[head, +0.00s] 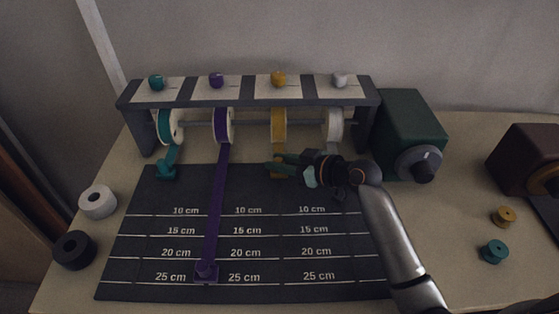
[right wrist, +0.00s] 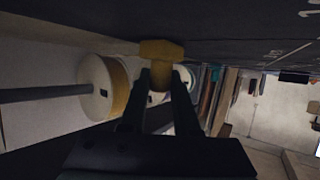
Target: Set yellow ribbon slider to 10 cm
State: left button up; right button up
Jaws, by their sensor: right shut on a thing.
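The yellow ribbon spool (head: 279,126) hangs on the rack's rod, third from the left. The yellow slider (head: 279,174) is just below it at the mat's upper edge, well above the 10 cm line, partly hidden by my gripper. My right gripper (head: 278,166) reaches in from the right and is shut on the yellow slider. In the right wrist view the yellow slider (right wrist: 160,50) shows at the fingertips (right wrist: 160,80), with the spool (right wrist: 104,88) beside it. My left gripper is not in view.
The dark mat (head: 130,255) has lines marked 10, 15, 20 and 25 cm. The purple slider (head: 206,273) lies near 25 cm on its pulled-out ribbon, left of the yellow lane. The teal slider (head: 166,173) is near its spool. A green box (head: 410,125) with a crank stands right.

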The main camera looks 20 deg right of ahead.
grip_shut()
dwell(0.9)
